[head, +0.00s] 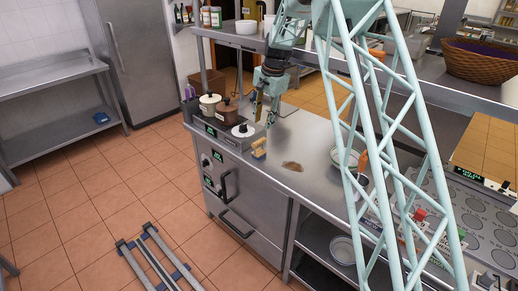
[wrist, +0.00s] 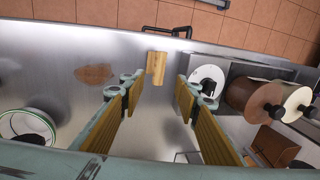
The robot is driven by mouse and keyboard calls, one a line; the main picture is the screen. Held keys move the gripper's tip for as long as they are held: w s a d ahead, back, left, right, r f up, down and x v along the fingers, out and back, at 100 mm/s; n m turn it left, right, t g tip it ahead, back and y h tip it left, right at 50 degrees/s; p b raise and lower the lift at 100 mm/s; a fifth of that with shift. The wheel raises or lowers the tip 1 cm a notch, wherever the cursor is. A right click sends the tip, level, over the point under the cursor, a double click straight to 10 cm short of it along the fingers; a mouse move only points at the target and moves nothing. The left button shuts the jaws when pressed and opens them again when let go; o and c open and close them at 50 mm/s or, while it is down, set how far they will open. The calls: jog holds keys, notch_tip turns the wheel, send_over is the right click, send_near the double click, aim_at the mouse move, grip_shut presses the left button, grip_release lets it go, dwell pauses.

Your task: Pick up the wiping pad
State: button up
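The wiping pad, a small tan block, stands out in the wrist view (wrist: 156,68) on the steel counter near its front edge. In the head view the pad (head: 259,148) sits close to the counter's front edge, right of the pots. My gripper (head: 266,112) is above the counter, a little above and behind the pad. In the wrist view my gripper (wrist: 157,88) is open, its two yellow-lined fingers wide apart with nothing between them. The pad lies beyond the fingertips, roughly centred between them, and looks untouched.
A brown stain (head: 292,166) marks the steel counter (head: 310,150) right of the pad. A green-rimmed bowl (head: 345,158) is to the right. A shelf runs above the counter's back.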

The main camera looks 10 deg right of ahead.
aim_at(259, 141)
jog(key=shift+f, duration=0.1)
dwell(0.3)
jog(key=shift+w+a+f, duration=0.15)
jog(key=shift+w+f, duration=0.1)
jog(key=shift+f, duration=1.15)
jog(key=shift+w+a+f, duration=0.2)
jog(key=shift+f, duration=1.2)
jog(key=shift+w+a+f, duration=0.15)
jog(key=shift+w+f, duration=0.1)
jog(key=shift+f, duration=1.15)
jog(key=shift+w+a+f, duration=0.15)
jog(key=shift+f, duration=1.15)
jog(key=shift+w+a+f, duration=0.15)
jog(key=shift+f, duration=1.1)
jog(key=shift+c, duration=0.9)
jog(key=c, duration=0.8)
